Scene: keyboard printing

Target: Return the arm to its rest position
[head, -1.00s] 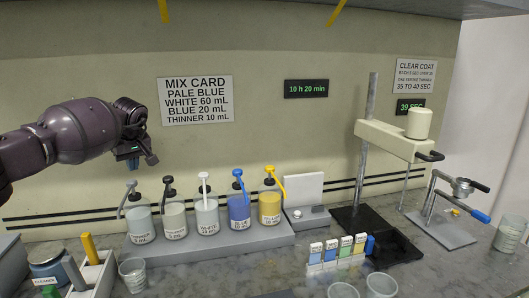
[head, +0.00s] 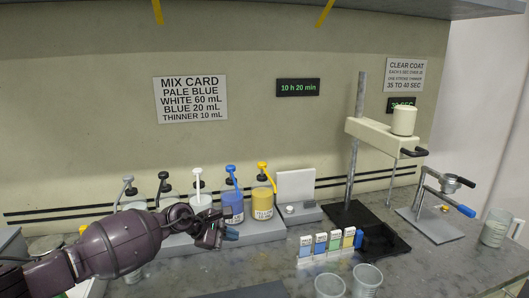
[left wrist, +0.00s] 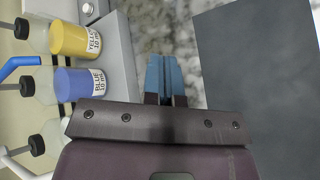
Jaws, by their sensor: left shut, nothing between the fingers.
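My left arm comes in low from the left in the head view. Its gripper (head: 231,234) hangs over the counter in front of the pump bottles. In the left wrist view the blue fingertips (left wrist: 165,75) are together with nothing between them. The blue bottle (head: 232,206) and the yellow bottle (head: 262,203) stand just behind the gripper. They also show at the left of the wrist view, the blue one (left wrist: 78,84) nearer the gripper than the yellow one (left wrist: 72,39). My arm hides part of the bottles at the left. My right gripper is not in view.
Colour sample cards (head: 320,245) stand right of the gripper. Two empty cups (head: 330,286) are at the front edge. A stand with a cream head (head: 375,133) and a lever press (head: 437,210) are at the right. A dark flat panel (left wrist: 258,70) shows in the wrist view.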

